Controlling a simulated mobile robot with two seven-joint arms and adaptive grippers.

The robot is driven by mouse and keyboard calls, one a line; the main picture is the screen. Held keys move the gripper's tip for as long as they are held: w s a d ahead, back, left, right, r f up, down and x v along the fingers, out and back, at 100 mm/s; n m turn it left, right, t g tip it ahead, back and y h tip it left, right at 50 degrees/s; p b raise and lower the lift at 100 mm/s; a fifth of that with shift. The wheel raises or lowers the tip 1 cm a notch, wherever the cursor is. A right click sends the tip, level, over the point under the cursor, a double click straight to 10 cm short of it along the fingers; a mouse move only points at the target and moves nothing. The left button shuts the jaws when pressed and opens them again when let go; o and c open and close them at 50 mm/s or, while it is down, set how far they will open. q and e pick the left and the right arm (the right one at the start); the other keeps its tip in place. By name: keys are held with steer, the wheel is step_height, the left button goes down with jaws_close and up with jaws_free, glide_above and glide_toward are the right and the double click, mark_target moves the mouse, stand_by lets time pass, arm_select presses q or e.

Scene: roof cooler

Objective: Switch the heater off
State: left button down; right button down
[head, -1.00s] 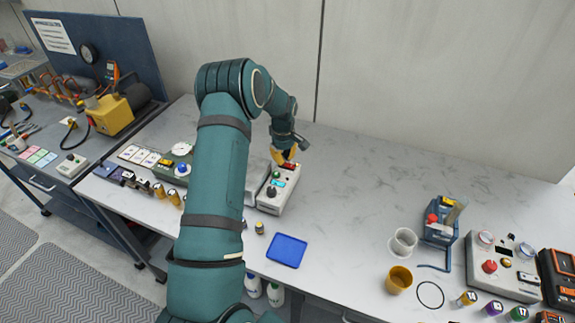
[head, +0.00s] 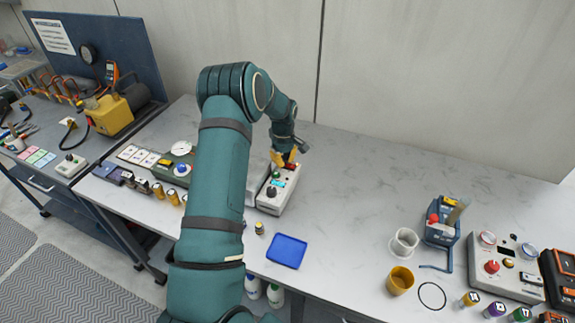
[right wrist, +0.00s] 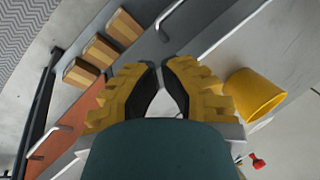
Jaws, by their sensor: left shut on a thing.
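The heater, which I take to be the white control box (head: 268,207), stands on the bench in the head view. Its top has a dark knob (head: 271,192), a small cyan display (head: 279,183), a green spot (head: 276,174) and a red part (head: 290,167) at the far end. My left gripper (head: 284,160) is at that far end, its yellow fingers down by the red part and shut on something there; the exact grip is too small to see. My right gripper (right wrist: 160,70) shows in the right wrist view, its fingertips close together with nothing seen between them.
A blue tray (head: 287,252) lies in front of the box, with a small canister (head: 259,228) beside it. A gauge unit (head: 182,160) is left of my arm. Cups (head: 400,281), a blue holder (head: 441,230) and a grey panel (head: 505,265) stand right. The bench between is clear.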

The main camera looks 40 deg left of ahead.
arm_select(q)
steer(key=shift+f, duration=0.15)
steer(key=shift+r+p, duration=1.8)
steer(key=shift+r, duration=1.8)
